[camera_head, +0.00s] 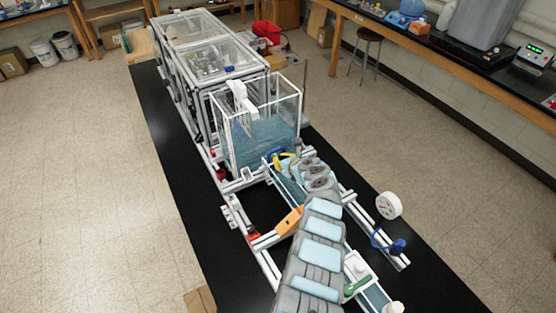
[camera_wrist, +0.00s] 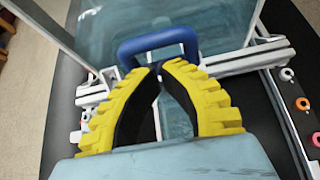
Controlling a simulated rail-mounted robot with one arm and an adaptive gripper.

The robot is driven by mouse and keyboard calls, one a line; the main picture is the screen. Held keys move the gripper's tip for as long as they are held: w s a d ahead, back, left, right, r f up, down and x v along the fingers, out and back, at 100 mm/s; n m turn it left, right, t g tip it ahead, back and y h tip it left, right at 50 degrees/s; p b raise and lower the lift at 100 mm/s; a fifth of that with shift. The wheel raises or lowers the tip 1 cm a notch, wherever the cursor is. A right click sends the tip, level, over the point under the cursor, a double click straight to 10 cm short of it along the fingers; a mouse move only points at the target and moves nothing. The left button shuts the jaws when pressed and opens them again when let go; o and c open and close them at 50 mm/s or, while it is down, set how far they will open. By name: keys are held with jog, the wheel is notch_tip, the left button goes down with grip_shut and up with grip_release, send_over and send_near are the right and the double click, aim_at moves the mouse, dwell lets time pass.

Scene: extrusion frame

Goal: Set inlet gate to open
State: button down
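A blue loop handle (camera_wrist: 157,42) stands at the near wall of the clear water tank (camera_wrist: 225,20), in the wrist view; I take it to be the inlet gate's handle. Its lower part is hidden behind my fingers. My gripper (camera_wrist: 166,69) has yellow ribbed fingers that bow outward, with tips almost meeting in front of the loop's opening. The top bar of the handle shows beyond the tips, not between them. Whether the tips touch the handle cannot be told. In the head view, the handle (camera_head: 272,153) is small beside my yellow fingers, at the tank's front wall.
A white round gauge (camera_head: 388,205) and a blue valve (camera_head: 398,246) are right of my arm. An orange part (camera_head: 290,221) sits left of it. Metal rails (camera_wrist: 250,60) flank the handle. Coloured rings (camera_wrist: 303,104) line the right rail. Bare black bench top (camera_head: 175,165) lies left.

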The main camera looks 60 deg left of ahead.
aim_at(278, 148)
jog(key=shift+a+f+b, duration=0.3)
jog(key=shift+a+f, duration=0.1)
jog(key=shift+a+f+b, duration=0.1)
jog(key=shift+a+b, duration=0.2)
jog(key=shift+a, duration=0.05)
jog(key=shift+a, duration=0.1)
notch_tip(278, 148, up, 5)
jog(key=p, duration=0.4)
dwell(0.3)
